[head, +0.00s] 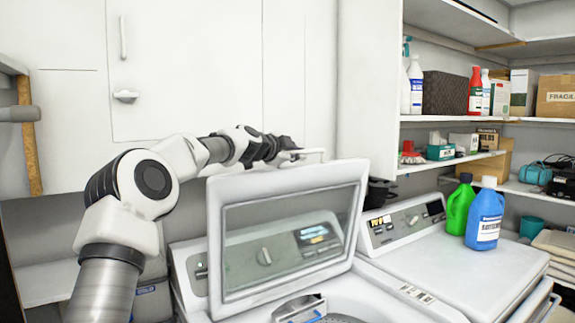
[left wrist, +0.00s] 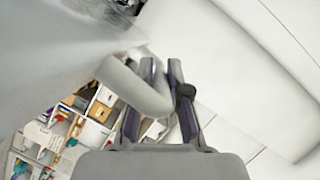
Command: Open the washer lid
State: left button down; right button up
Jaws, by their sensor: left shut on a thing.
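The washer (head: 188,275) stands at the front with its lid (head: 213,235) raised steeply, showing a glass panel framed in white. The opening below the lid is exposed. A pale bar handle (head: 312,152) sits at the lid's top edge. My left gripper (head: 284,150) reaches over from the left and is shut on this handle. In the left wrist view, the gripper's two dark fingers (left wrist: 163,68) are close together at the curved grey handle (left wrist: 145,92). The exact contact is partly hidden. My right gripper is not in view.
A second white machine (head: 455,268) stands to the right, with a green bottle (head: 460,205) and a blue bottle (head: 486,220) on top. Shelves (head: 440,122) with bottles and boxes are at the back right. White cabinet doors (head: 185,70) are behind my left arm.

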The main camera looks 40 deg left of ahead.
pick_arm(q)
jog(key=shift+d+r, duration=0.2)
jog(key=shift+r, duration=0.1)
jog(key=shift+w+a+f, duration=0.15)
jog(key=shift+a+f, duration=0.1)
jog(key=shift+a, duration=0.3)
jog(key=c, duration=1.4)
grip_release()
jog(key=shift+w+d, duration=0.1)
jog(key=shift+d, duration=0.15)
jog(key=shift+w+d, duration=0.25)
jog(key=shift+d, duration=0.2)
jog(key=shift+s+a+f, duration=0.1)
jog(key=shift+a+f, duration=0.05)
jog(key=shift+a, duration=0.2)
